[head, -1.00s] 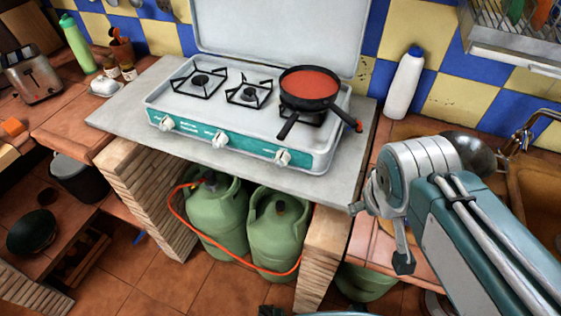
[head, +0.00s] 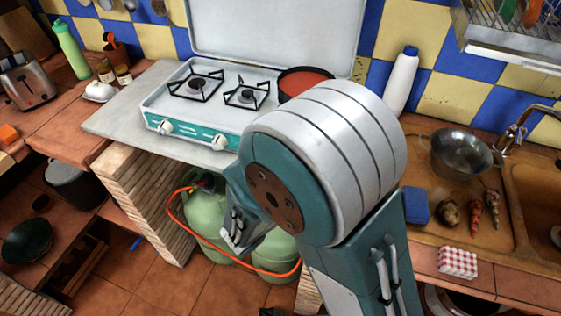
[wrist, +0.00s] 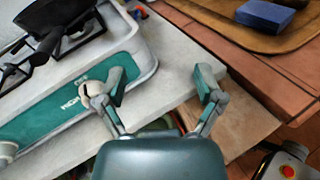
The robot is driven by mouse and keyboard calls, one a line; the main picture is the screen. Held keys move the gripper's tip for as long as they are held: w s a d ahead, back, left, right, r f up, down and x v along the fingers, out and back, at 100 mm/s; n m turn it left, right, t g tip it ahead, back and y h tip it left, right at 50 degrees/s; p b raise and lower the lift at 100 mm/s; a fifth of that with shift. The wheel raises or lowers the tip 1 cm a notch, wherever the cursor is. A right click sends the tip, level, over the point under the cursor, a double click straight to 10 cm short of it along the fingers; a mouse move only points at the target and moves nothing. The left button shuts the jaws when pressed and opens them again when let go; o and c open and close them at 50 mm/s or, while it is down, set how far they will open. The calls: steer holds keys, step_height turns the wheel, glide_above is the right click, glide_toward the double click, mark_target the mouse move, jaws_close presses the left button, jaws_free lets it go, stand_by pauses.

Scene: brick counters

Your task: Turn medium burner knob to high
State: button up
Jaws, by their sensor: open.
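The stove (head: 155,108) stands on a grey slab, with its teal front panel facing me. In the head view its left knob (head: 165,127) and middle knob (head: 219,142) show; my arm hides the right one. I cannot tell from labels which is the medium burner's knob. In the wrist view the cream right knob (wrist: 90,90) is just left of my gripper's left finger, beside panel lettering; contact is unclear. Another knob (wrist: 6,152) shows at the left edge. My gripper (wrist: 162,78) is open with nothing between its fingers; the head view shows part of it below the slab's front.
A pan with red contents (head: 303,80) sits on the right burner, its handle near the stove's right side. Green gas bottles (head: 205,212) stand beneath. A white bottle (head: 401,82) and blue block (head: 417,206) are to the right.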

steer(key=a+f+n+t+y, duration=0.5)
steer(key=a+n, duration=0.2)
steer(key=a, duration=0.3)
steer(key=shift+n+y, duration=0.3)
steer(key=x, duration=1.1)
steer(key=shift+w+d, duration=0.1)
steer(key=shift+w, duration=0.05)
steer(key=shift+r, duration=0.1)
steer(key=c, duration=1.1)
